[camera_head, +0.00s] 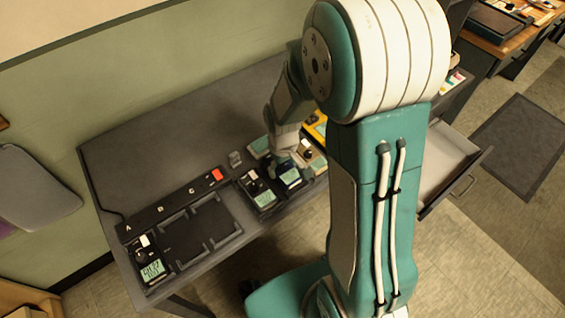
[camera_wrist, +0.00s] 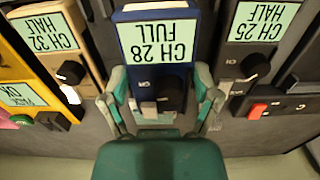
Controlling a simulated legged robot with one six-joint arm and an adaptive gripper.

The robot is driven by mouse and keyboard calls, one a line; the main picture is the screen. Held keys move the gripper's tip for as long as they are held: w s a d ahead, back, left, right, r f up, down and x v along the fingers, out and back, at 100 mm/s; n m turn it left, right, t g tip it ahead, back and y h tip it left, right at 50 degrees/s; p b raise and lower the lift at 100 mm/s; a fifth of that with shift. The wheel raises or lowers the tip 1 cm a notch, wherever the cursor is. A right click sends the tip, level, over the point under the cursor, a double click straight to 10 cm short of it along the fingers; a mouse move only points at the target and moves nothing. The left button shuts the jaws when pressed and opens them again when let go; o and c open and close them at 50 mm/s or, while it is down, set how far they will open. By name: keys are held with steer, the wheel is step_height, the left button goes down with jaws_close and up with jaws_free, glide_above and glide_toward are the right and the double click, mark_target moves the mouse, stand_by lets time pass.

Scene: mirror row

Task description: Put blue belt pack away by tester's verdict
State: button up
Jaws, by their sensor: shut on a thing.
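The blue belt pack (camera_wrist: 152,68) is in the middle of the wrist view, its screen reading CH 28 FULL upside down. It also shows in the head view (camera_head: 289,177), partly behind my gripper. My gripper (camera_wrist: 160,88) is shut on it, one finger on each side near the dark knob. In the head view my gripper (camera_head: 287,162) reaches down from above onto the pack. A yellow tester (camera_wrist: 18,72) sits at the wrist view's left edge; its green screen is cut off and I cannot read it fully. I cannot tell whether the pack is lifted off the desk.
A tan pack (camera_wrist: 84,50) reading CH 32 HALF and a dark pack (camera_wrist: 230,72) reading CH 25 HALF flank it closely. A charger strip (camera_head: 160,206) marked A, B, C has a pack (camera_head: 150,262) below A; other bays look empty. An open drawer (camera_head: 440,160) is at the right.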

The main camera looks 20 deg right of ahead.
steer(key=shift+d, duration=0.65)
steer(key=shift+a, duration=0.1)
steer(key=shift+a, duration=0.55)
steer(key=shift+d, duration=0.1)
steer(key=shift+d, duration=0.2)
steer(key=shift+f, duration=1.05)
stand_by(0.6)
steer(key=o, duration=1.1)
